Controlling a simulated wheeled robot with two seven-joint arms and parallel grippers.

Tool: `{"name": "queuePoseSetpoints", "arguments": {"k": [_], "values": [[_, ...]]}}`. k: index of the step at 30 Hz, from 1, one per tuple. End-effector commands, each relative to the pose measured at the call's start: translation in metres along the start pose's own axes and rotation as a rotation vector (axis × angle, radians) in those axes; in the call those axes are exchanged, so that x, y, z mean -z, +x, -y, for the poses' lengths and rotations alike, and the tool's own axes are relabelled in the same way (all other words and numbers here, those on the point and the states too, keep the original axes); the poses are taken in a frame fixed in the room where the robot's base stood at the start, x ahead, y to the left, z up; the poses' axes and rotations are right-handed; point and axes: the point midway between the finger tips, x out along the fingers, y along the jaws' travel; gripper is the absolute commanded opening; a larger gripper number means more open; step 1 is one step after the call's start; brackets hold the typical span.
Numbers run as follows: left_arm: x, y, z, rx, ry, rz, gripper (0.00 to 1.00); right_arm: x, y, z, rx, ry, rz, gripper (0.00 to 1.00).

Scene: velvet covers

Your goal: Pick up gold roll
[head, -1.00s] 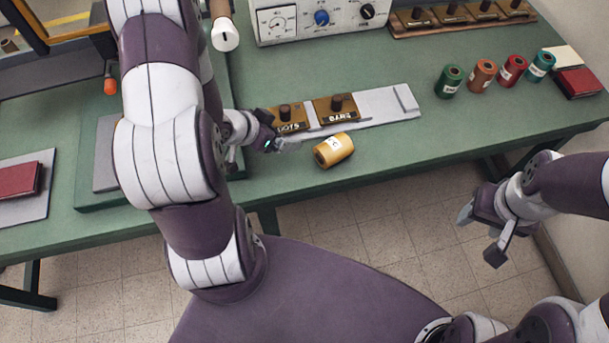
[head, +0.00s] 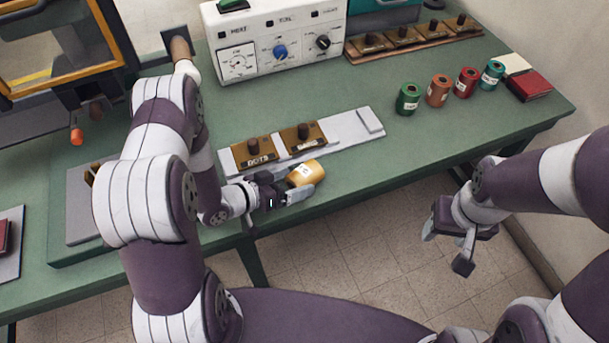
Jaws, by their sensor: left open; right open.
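The gold roll (head: 307,172) lies on its side near the front edge of the green table, with a white label on it. My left gripper (head: 292,188) is at the roll's left and near side, with its open fingers reaching around it. One finger shows along the roll's near side; the other is mostly hidden, so I cannot tell if they touch it. My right gripper (head: 448,244) is open and empty, off the table's front edge at the right.
A pale rack (head: 372,121) holding brass stamp blocks (head: 303,137) lies just behind the roll. Green, orange, red and teal rolls (head: 438,90) stand at the back right. A white control box (head: 275,45) stands behind.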

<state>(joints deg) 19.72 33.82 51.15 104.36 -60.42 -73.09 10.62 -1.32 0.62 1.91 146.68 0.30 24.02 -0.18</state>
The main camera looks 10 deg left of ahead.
Motion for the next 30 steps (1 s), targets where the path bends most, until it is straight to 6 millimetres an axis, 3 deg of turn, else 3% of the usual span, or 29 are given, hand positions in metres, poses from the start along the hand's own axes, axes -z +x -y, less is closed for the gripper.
{"name": "queuePoseSetpoints", "arguments": {"k": [6, 12, 14, 23, 30], "values": [[0.000, 0.002, 0.000, 0.001, -0.001, 0.000, 0.93, 0.000, 0.000, 0.000, 0.000, 0.000, 0.000, 0.55], [0.000, 0.001, 0.000, 0.001, -0.001, 0.000, 0.32, 0.000, 0.000, 0.000, 0.000, 0.000, 0.000, 0.55], [0.000, 0.001, 0.000, 0.001, 0.000, 0.000, 0.26, 0.000, 0.000, 0.000, 0.000, 0.000, 0.000, 0.55], [0.006, -0.001, -0.002, 0.001, 0.001, -0.001, 0.26, 0.000, -0.001, 0.000, 0.000, 0.000, 0.000, 0.55], [0.040, -0.014, -0.015, 0.000, 0.004, -0.002, 0.26, 0.001, -0.005, 0.000, 0.000, 0.000, 0.000, 0.55]]}}
